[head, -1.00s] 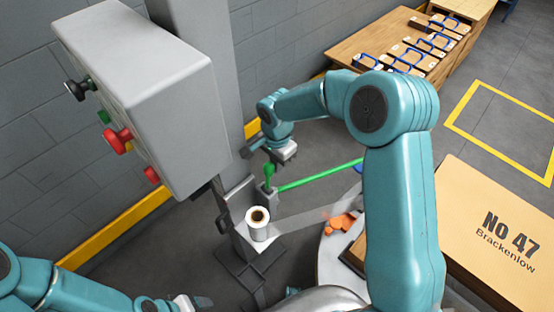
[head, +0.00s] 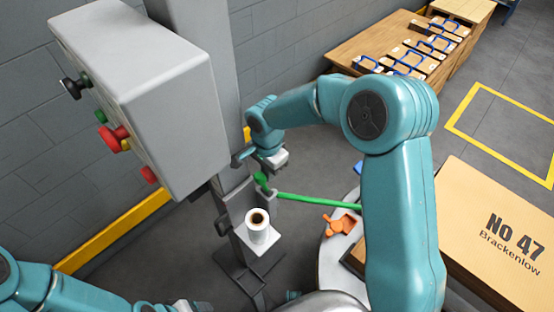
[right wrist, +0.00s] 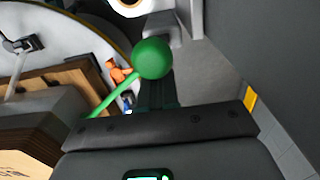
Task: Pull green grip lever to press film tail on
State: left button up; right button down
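The green grip lever shows a ball knob (head: 262,182); a long green rod (head: 318,201) runs right from near it toward the round table. The ball (right wrist: 152,58) is large in the right wrist view, just ahead of my right gripper. My right gripper (head: 268,168) is at the knob; its fingers are too small and hidden to tell whether they close on it. A white film roll (head: 257,226) with a brown core stands on a bracket below the lever. No film strip shows between roll and table. My left gripper (head: 188,305) is partly cut off at the bottom edge.
A grey control box (head: 145,95) with knobs and red buttons hangs on the post at left. An orange piece (head: 341,222) lies on the round table (head: 331,258). A big labelled box (head: 500,220) is at right. Blue-handled blocks (head: 407,60) sit on a bench behind.

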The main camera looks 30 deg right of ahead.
jog(key=w+d, duration=0.2)
jog(key=d, duration=0.4)
jog(key=shift+w+d+r+p, duration=0.15)
jog(key=shift+d+r+p, duration=0.15)
jog(key=shift+p, duration=0.1)
jog(key=shift+f, duration=0.1)
notch_tip(320, 180, up, 9)
jog(key=p, duration=0.5)
dwell(0.3)
dwell(0.5)
